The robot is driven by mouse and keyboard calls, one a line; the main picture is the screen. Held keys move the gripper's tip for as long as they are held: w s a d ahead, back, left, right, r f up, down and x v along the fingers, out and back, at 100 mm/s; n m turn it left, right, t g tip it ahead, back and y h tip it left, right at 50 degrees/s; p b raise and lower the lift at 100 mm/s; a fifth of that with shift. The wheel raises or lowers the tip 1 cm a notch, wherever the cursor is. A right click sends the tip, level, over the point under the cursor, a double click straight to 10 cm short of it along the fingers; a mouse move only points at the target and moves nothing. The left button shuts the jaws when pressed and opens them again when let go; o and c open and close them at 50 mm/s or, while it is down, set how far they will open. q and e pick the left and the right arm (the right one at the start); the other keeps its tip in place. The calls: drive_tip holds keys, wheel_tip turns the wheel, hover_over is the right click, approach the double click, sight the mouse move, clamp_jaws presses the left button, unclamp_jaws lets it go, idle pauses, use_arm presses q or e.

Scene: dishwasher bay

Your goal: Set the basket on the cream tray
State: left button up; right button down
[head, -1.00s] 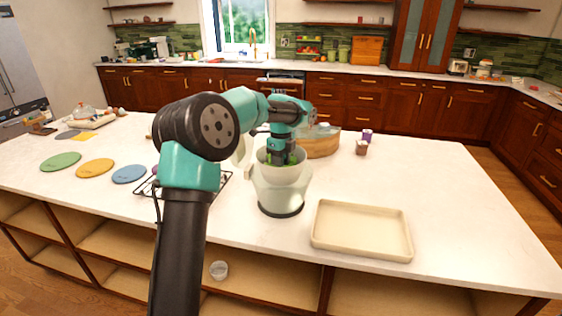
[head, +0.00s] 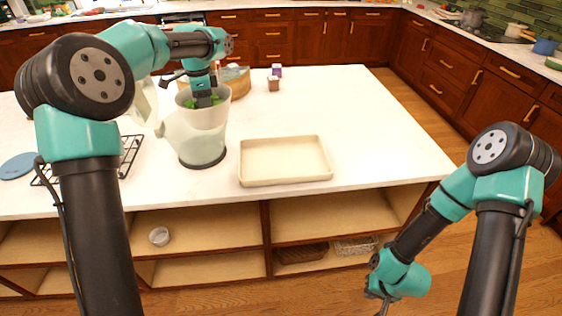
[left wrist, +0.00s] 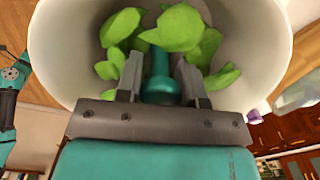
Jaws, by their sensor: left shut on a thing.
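The basket (head: 207,117) is a white tub with green leaves inside, raised partly out of a pale translucent bowl (head: 194,148) on the island counter. My left gripper (head: 204,98) reaches down into the basket. In the left wrist view my left gripper (left wrist: 161,72) is shut on a teal post in the middle of the basket (left wrist: 72,50), with leaves around it. The basket's lower edge is hidden behind the bowl wall. The cream tray (head: 285,160) lies empty on the counter, right of the bowl. My right gripper (head: 378,297) hangs low at the right, its fingers unclear.
A wooden bowl (head: 236,82) and small purple and brown containers (head: 273,84) stand behind the basket. A black wire rack (head: 130,150) and a blue disc (head: 18,166) lie to the left. The counter right of and behind the tray is clear.

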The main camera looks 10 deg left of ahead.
use_arm(q)
drive_tip(key=d+n, duration=0.2)
drive_tip(key=d+r+n, duration=0.1)
drive_tip(key=d, duration=0.2)
drive_tip(key=shift+s+d+r+n, duration=0.2)
drive_tip(key=shift+d+n, duration=0.1)
drive_tip(key=shift+n, duration=0.1)
drive_tip(key=s+d+f+n, duration=0.2)
drive_tip(key=s+d+n, duration=0.25)
drive_tip(key=d, duration=0.65)
drive_tip(key=s+d+f+n, duration=0.1)
drive_tip(key=s+d+n, duration=0.3)
drive_tip(key=d, duration=0.7)
drive_tip(key=s+f+m, duration=0.3)
drive_tip(key=m, duration=0.8)
drive_tip(key=s+a+f+m, duration=0.1)
drive_tip(key=s+f+m, duration=0.3)
drive_tip(key=m, duration=0.8)
drive_tip(key=shift+s+f, duration=0.2)
drive_tip(key=shift+f, duration=0.1)
drive_tip(key=shift+m, duration=0.25)
drive_tip(key=w+a+f, duration=0.1)
drive_tip(key=w+a, duration=0.1)
drive_tip(key=w, duration=1.3)
drive_tip(key=shift+f, duration=0.25)
drive_tip(key=shift+w+a, duration=0.1)
